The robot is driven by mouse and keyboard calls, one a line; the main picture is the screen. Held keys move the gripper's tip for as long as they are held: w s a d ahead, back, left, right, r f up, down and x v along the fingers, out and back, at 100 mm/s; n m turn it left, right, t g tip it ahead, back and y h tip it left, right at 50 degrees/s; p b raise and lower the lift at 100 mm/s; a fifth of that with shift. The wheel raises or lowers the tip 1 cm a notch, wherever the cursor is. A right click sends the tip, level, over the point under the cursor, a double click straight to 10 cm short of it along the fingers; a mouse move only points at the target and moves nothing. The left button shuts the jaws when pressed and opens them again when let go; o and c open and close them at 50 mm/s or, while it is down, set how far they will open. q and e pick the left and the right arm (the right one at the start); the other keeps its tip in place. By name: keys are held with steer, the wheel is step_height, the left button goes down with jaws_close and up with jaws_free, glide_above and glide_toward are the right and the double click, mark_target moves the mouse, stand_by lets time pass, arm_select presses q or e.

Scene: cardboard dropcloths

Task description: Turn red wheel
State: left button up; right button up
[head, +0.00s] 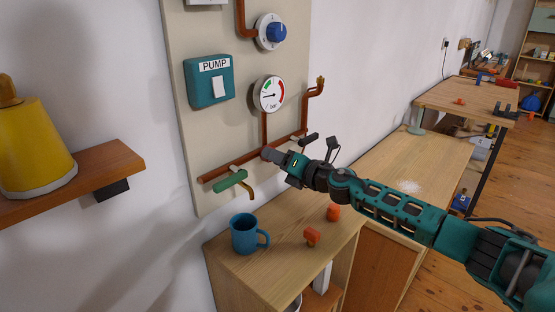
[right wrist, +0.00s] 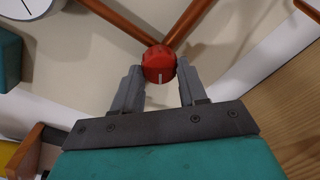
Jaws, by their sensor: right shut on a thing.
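The red wheel (right wrist: 158,64) sits where copper pipes meet, and a white mark on its face points toward my gripper in the right wrist view. My right gripper (right wrist: 158,84) has one finger on each side of the wheel and is shut on it. In the head view my right gripper (head: 270,154) reaches the pipe below the gauge and hides the wheel. My left gripper is not in view.
The panel (head: 205,130) carries a pressure gauge (head: 269,94), a PUMP switch (head: 209,82), a blue knob (head: 276,33) and a green lever (head: 231,179). A blue mug (head: 244,234) stands on the cabinet below. A shelf with a yellow object (head: 35,145) juts out at left.

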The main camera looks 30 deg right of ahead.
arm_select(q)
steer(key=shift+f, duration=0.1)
arm_select(e)
steer(key=shift+n, duration=0.7)
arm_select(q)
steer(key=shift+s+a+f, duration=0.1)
arm_select(e)
steer(key=o, duration=1)
steer(key=shift+o, duration=0.2)
steer(key=shift+s, duration=0.1)
arm_select(q)
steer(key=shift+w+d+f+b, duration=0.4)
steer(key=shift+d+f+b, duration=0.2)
steer(key=shift+b, duration=0.9)
arm_select(e)
steer(key=v, duration=1.2)
steer(key=shift+s, duration=0.35)
steer(key=shift+d+f, duration=0.1)
